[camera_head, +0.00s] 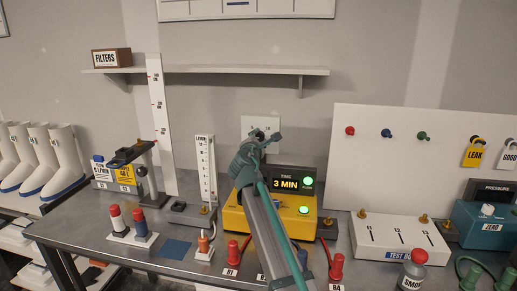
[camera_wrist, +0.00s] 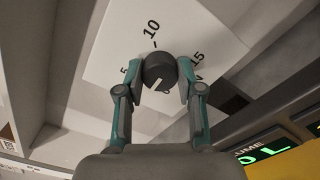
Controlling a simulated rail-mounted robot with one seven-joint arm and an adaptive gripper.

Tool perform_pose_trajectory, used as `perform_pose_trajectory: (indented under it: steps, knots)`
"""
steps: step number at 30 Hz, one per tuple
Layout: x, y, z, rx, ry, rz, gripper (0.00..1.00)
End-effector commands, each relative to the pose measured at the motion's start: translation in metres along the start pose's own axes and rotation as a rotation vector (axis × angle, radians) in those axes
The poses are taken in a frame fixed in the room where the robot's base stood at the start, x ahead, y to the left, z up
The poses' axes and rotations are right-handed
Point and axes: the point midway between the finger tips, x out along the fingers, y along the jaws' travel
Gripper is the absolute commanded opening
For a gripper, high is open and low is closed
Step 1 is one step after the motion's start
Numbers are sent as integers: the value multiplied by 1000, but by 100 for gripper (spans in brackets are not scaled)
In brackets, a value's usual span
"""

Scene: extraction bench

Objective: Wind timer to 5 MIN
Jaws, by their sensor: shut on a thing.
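The timer is a white wall plate (camera_wrist: 108,52) with a dark round knob (camera_wrist: 158,67) and the numbers 5, 10 and 15 around it. In the wrist view my gripper (camera_wrist: 160,86) is shut on the knob, one finger on each side. A pale mark shows on the knob's face; which number it points to is unclear. In the head view the plate (camera_head: 249,123) shows behind my gripper (camera_head: 266,136), which hides the knob. The black display (camera_head: 287,180) below it reads TIME 3 MIN, with a green light lit.
A yellow unit (camera_head: 235,217) stands on the bench under my arm, with red-capped posts (camera_head: 232,249) in front. A shelf (camera_head: 220,70) with a FILTERS box (camera_head: 112,58) is above. A white pegboard (camera_head: 400,160) is at right.

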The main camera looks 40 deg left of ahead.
Motion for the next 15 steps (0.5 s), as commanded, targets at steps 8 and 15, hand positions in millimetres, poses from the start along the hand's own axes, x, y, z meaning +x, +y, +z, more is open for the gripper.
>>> perform_pose_trajectory:
  steps: [8,15]
  knots:
    - [0,-4,-3,264,-1,0,2]
    - [0,-4,-3,490,-1,1,2]
